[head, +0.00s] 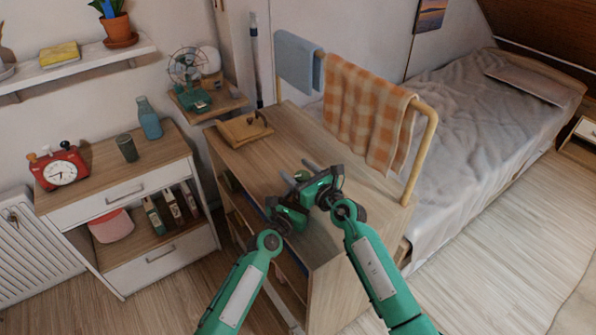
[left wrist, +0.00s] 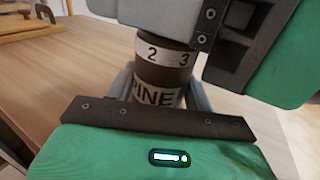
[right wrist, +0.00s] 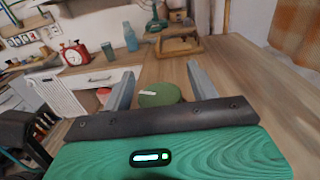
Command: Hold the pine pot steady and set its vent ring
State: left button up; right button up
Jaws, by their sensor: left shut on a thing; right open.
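The pine pot (left wrist: 160,75) is brown, with a "PINE" label and a white ring (left wrist: 165,57) marked 2 and 3 around its upper part. My left gripper (head: 287,212) is shut on the pot, with a finger on either side of it in the left wrist view. My right gripper (head: 300,171) is open over the top of the pot. In the right wrist view a round green top (right wrist: 160,95) with a white mark, apparently the pot's, shows between its fingers. In the head view my grippers hide the pot.
The wooden cabinet top (head: 340,190) carries a wooden tray-like object (head: 245,128) at its far left. A rail with a checked orange towel (head: 365,115) and a blue cloth (head: 297,62) runs along the right edge. A low dresser (head: 120,185) stands to the left.

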jog(key=shift+c, duration=0.3)
jog(key=c, duration=0.9)
jog(key=shift+c, duration=0.2)
